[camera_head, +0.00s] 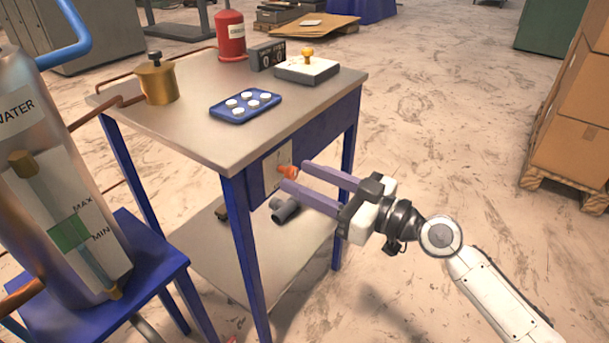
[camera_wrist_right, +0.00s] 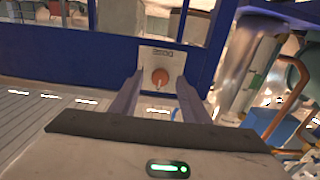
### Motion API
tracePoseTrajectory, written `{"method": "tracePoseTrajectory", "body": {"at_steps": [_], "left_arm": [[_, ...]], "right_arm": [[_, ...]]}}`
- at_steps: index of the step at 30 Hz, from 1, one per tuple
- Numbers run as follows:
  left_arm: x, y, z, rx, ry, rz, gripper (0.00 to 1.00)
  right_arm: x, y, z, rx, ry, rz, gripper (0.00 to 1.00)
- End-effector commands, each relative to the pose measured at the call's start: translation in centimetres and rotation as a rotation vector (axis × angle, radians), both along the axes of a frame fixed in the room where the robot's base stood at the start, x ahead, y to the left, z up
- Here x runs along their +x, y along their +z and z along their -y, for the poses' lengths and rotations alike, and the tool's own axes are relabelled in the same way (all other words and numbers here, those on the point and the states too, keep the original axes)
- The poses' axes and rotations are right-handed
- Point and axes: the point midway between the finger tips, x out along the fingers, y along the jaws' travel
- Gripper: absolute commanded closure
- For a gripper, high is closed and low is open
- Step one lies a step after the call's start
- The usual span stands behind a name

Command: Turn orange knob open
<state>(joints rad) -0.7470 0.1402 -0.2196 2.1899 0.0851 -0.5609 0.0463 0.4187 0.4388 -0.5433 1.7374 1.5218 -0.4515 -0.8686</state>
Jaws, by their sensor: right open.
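The orange knob (camera_head: 288,171) sits on a pale plate (camera_head: 272,168) fixed to the blue side of the table. In the right wrist view the knob (camera_wrist_right: 160,77) shows between and beyond the two fingers, near the middle of its plate (camera_wrist_right: 163,60). My right gripper (camera_head: 297,175) is open, with its fingers pointing at the knob from the right. In the head view the fingertips are close to the knob, one on each side of it in the picture. I cannot tell whether they touch it. My left gripper is not in view.
The table (camera_head: 212,142) holds a blue tray (camera_head: 231,117) with white discs, a brass pot (camera_head: 157,82), a red canister (camera_head: 231,38) and a box with an orange-topped lever (camera_head: 307,68). A water tank (camera_head: 50,170) stands at left. Stacked cartons (camera_head: 577,113) stand at right, with open floor between.

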Motion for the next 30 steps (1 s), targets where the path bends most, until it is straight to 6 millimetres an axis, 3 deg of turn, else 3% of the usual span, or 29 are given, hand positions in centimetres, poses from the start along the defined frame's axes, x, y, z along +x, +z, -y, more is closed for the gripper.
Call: {"method": "tracePoseTrajectory", "body": {"at_steps": [11,18,30], "left_arm": [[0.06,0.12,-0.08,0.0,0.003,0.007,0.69],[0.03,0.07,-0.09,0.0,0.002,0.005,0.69],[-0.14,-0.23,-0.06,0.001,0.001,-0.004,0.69]], "right_arm": [[0.33,-0.07,-0.53,-0.001,0.0,0.0,0.6],[0.32,-0.07,-0.5,-0.001,0.0,-0.001,0.99],[0.33,-0.09,-0.47,0.044,-0.001,-0.063,0.99]]}}
